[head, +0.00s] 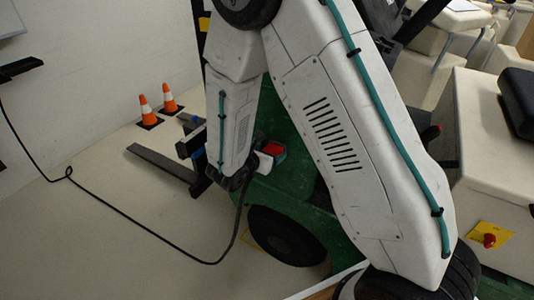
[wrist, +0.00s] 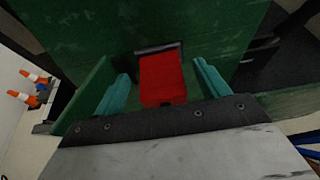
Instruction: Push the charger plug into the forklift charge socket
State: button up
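The charger plug, a red block (wrist: 162,78), sits at the green forklift's side (head: 281,190) and also shows in the head view (head: 272,149). A dark rim (wrist: 158,48), seemingly the charge socket, shows along its far edge. I cannot tell how deep the plug sits. My gripper (wrist: 163,75) has its two teal fingers apart on either side of the red block, with a narrow gap on each side. In the head view my arm hides most of the gripper. A black cable (head: 150,232) runs from the wall to my wrist area; its end is hidden.
Two orange cones (head: 147,109) stand by the wall at the left, also in the wrist view (wrist: 30,85). The forklift's fork (head: 160,163) reaches out over the floor. A pale cart (head: 485,130) with a red button stands at the right. The floor at lower left is clear except for the cable.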

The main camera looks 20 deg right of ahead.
jog(key=v, duration=0.8)
dwell(0.5)
jog(key=shift+d, duration=0.1)
jog(key=s+d+r+m+g+y, duration=0.1)
jog(key=s+d+r+m+g, duration=0.3)
jog(key=s+m, duration=0.35)
jog(key=s+d+r+m+g+y, duration=0.1)
jog(key=s+d+r+m+g, duration=0.1)
jog(key=s+r+m+g, duration=0.55)
jog(key=s+r+m+t+y, duration=0.5)
jog(key=s+r+m+y, duration=0.4)
jog(key=s, duration=0.3)
jog(key=shift+s+d+r+m, duration=0.2)
jog(key=shift+s+r+m, duration=0.05)
jog(key=shift+m, duration=0.35)
